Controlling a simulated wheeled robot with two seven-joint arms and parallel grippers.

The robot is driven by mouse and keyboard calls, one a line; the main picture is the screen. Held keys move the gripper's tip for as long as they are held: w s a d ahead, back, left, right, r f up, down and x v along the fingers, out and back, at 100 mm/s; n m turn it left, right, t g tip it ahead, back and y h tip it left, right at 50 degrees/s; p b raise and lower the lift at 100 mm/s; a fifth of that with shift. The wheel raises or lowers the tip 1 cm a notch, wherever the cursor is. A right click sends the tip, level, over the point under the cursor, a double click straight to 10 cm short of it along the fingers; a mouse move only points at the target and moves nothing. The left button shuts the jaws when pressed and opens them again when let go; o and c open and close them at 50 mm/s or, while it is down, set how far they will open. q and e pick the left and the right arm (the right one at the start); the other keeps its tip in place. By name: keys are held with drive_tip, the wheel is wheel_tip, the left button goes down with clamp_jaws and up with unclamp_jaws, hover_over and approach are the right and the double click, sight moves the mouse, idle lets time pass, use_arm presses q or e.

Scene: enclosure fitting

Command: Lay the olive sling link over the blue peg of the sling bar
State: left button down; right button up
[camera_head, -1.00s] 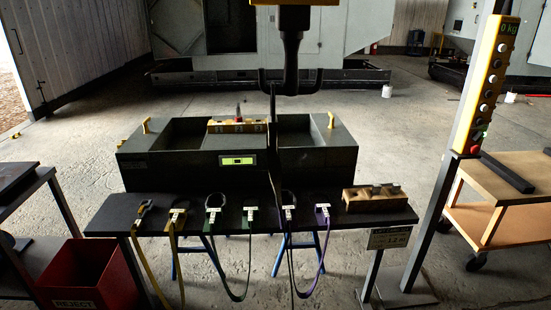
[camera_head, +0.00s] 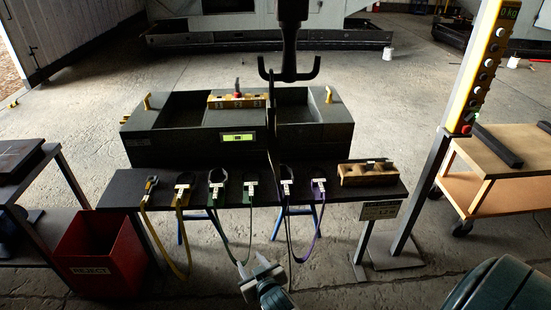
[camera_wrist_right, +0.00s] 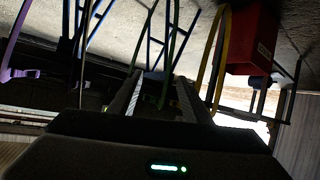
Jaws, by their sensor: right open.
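Several sling links hang by tagged ends from the dark bench. A green strap (camera_head: 222,240) and a darker strap (camera_head: 288,232) hang in the middle; I cannot tell surely which is olive. My right gripper (camera_head: 252,262) is open, in front of and below the bench edge. In the right wrist view a green strap (camera_wrist_right: 171,50) shows between the open fingers (camera_wrist_right: 160,98); contact is not clear. A black double-hooked bar (camera_head: 289,72) hangs above the bench, perhaps the sling bar. No blue peg is discernible. My left gripper is not in view.
The bench (camera_head: 125,190) carries a wooden block (camera_head: 366,174) at its right. A dark open enclosure (camera_head: 180,147) stands behind it. A red reject bin (camera_head: 97,262) is at left, a control post (camera_head: 438,170) and wooden cart (camera_head: 510,180) at right.

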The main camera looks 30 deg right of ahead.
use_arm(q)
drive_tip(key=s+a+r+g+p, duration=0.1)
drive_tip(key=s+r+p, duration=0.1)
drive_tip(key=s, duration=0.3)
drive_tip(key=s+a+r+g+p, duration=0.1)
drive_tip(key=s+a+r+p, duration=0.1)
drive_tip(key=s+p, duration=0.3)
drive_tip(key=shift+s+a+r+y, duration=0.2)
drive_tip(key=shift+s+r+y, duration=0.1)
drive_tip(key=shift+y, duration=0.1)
use_arm(e)
drive_tip(key=w+d+r+m+t+h, duration=0.1)
drive_tip(key=d+r, duration=0.3)
drive_tip(key=r, duration=0.9)
drive_tip(key=w+d+r+m+t+h, duration=0.1)
drive_tip(key=d+r+m+h, duration=0.1)
drive_tip(key=r, duration=1)
drive_tip(key=w+d+r+m+t+h, duration=0.1)
drive_tip(key=d+r, duration=0.5)
drive_tip(key=r, duration=0.7)
drive_tip(key=w+m+h, duration=0.1)
drive_tip(key=h, duration=0.1)
drive_tip(key=shift+r+h, duration=0.35)
drive_tip(key=shift+h, duration=0.05)
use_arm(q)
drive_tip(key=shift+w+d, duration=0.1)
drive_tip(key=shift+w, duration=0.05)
use_arm(e)
drive_tip(key=shift+w, duration=0.1)
